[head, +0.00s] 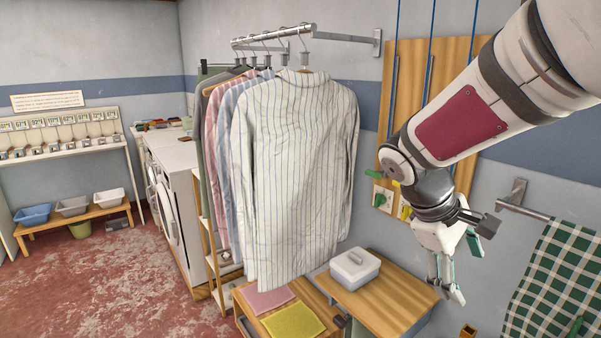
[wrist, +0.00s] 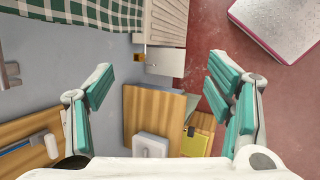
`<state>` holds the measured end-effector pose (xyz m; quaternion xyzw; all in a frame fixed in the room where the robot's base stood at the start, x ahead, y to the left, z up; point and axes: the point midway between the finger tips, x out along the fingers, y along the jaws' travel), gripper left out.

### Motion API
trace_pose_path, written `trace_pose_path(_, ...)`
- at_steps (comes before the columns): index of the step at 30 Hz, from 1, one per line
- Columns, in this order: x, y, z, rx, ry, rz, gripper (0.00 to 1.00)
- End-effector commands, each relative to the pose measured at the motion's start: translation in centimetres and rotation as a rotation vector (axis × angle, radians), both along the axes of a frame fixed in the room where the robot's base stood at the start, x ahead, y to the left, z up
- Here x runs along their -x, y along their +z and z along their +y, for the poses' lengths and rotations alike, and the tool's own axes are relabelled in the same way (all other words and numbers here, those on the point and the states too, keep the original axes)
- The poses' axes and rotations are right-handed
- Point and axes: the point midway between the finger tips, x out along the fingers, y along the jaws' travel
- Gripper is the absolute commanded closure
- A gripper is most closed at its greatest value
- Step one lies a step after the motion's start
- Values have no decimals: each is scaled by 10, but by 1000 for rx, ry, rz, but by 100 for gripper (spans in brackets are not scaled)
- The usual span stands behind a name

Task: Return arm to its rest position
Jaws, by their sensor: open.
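My gripper (head: 453,268) is at the right in the head view, pointing down, in front of the wall and above the right part of the wooden cabinet top. In the wrist view its two teal-padded fingers (wrist: 160,88) are spread wide apart. Nothing is between them. My arm comes down from the upper right of the head view. Below the fingers, the wrist view shows the wooden top (wrist: 152,112) and a white lidded box (wrist: 150,145).
Striped shirts (head: 295,180) hang from a wall rail (head: 275,40) left of my gripper. A white lidded box (head: 355,268) stands on the wooden cabinet (head: 385,305). A green checked cloth (head: 560,280) hangs at the right. The red floor (head: 110,285) is open at the left.

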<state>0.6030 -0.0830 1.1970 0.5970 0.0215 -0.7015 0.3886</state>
Motion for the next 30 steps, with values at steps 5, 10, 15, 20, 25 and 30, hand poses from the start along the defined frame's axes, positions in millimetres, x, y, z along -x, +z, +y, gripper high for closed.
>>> trace_pose_path(5, 46, 19, 14, -196, -124, -147, 27)
trace_pose_path(10, 86, 34, 33, -361, -234, -283, 27)
trace_pose_path(15, 122, 45, 53, -504, -335, -422, 27)
trace_pose_path(20, 147, 51, 70, -602, -410, -529, 27)
trace_pose_path(25, 160, 52, 80, -657, -452, -590, 27)
trace_pose_path(30, 162, 52, 82, -668, -462, -604, 27)
